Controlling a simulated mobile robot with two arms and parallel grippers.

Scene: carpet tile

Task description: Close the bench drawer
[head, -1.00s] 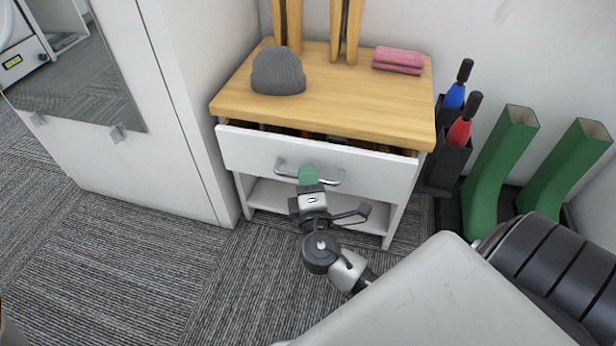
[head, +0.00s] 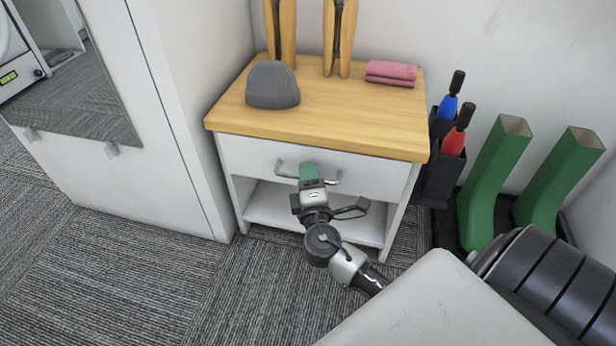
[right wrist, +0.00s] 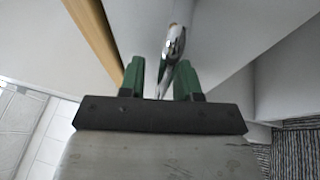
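The bench (head: 330,118) has a wooden top and a white drawer (head: 250,156) beneath it. The drawer front sits under the edge of the top, and no gap or inside shows. Its metal bar handle (head: 284,170) is partly hidden by my right gripper (head: 308,171), which has green fingers. In the right wrist view, the fingers of my right gripper (right wrist: 160,80) are apart, with the handle (right wrist: 174,45) between them, close to the right finger. The drawer front (right wrist: 140,25) fills the area behind. My left gripper is out of view.
A grey beanie (head: 272,86), a folded pink towel (head: 391,73) and wooden boot stretchers (head: 338,40) are on the bench top. A white cabinet (head: 165,110) stands at the left. Green boot-shaped tubes (head: 488,185) and a black holder (head: 440,175) stand at the right.

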